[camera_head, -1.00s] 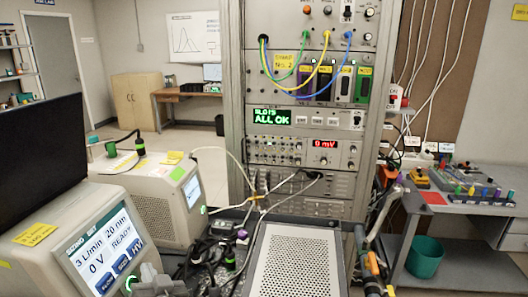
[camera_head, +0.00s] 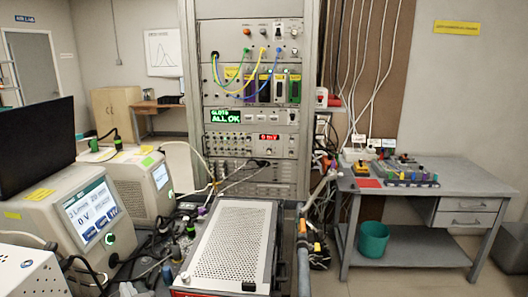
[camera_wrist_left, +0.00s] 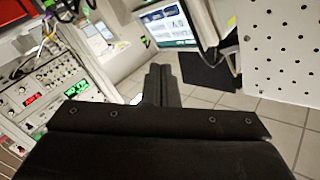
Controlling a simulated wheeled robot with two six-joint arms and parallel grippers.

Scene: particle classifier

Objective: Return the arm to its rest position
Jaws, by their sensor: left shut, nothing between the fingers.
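My left gripper (camera_head: 130,289) shows only in part at the bottom edge of the head view, left of centre, low in front of the instruments. In the left wrist view its dark fingers (camera_wrist_left: 162,84) are together and empty, with tiled floor and equipment beyond them. Most of my left arm is out of the head view. My right gripper does not show.
The screened instrument (camera_head: 88,212) and a white perforated box (camera_head: 30,275) stand at the left. A perforated metal cover (camera_head: 232,245) is at bottom centre, before the rack (camera_head: 255,142). A side bench (camera_head: 485,190) with a teal bin (camera_head: 373,239) stands right.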

